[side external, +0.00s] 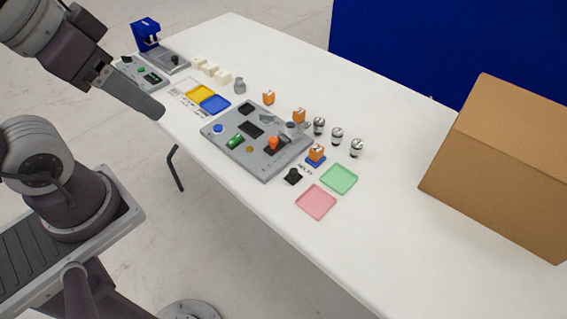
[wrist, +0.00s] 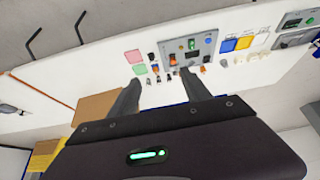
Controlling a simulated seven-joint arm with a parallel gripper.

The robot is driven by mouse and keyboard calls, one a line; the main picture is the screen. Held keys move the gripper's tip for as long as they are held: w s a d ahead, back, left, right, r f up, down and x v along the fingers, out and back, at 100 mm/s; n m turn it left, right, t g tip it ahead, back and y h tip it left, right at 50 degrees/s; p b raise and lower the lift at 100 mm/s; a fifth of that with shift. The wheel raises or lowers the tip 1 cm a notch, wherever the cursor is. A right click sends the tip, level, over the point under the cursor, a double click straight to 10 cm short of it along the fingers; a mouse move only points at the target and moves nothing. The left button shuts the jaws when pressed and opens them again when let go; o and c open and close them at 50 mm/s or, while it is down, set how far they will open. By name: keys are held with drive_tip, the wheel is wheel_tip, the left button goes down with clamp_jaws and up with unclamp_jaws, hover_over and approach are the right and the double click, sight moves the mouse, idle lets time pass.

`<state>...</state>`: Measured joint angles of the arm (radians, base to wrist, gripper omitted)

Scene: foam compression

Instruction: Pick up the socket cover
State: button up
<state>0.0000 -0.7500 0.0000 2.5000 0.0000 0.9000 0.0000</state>
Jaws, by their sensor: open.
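I cannot tell for certain which item is the socket cover. A small grey, partly see-through piece (side external: 291,131) sits at the right end of the grey control panel (side external: 219,128) and may be it. The panel also carries a blue button, a green switch, dark squares and an orange-topped lever (side external: 273,143). My gripper (wrist: 161,88) is open and empty, with its two dark fingers spread apart in the wrist view. In the side view, the end of my arm is at the upper left, above the table's near edge, apart from the panel.
Orange cubes (side external: 268,97), several black-and-silver cylinders (side external: 336,135), a black knob (side external: 293,176), and green (side external: 340,179) and pink (side external: 316,202) trays surround the panel. A cardboard box (side external: 505,165) stands at the right. The white table's front right is clear.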

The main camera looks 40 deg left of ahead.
drive_tip(key=n+g, duration=0.6)
drive_tip(key=n, duration=0.9)
hover_over(293, 170)
drive_tip(key=f, duration=3)
drive_tip(key=shift+w+d+f, duration=0.1)
drive_tip(key=shift+w+d, duration=0.15)
drive_tip(key=f, duration=0.7)
drive_tip(key=shift+s+a+f, duration=0.15)
drive_tip(key=shift+s+a, duration=0.05)
drive_tip(key=shift+s, duration=0.05)
clamp_jaws()
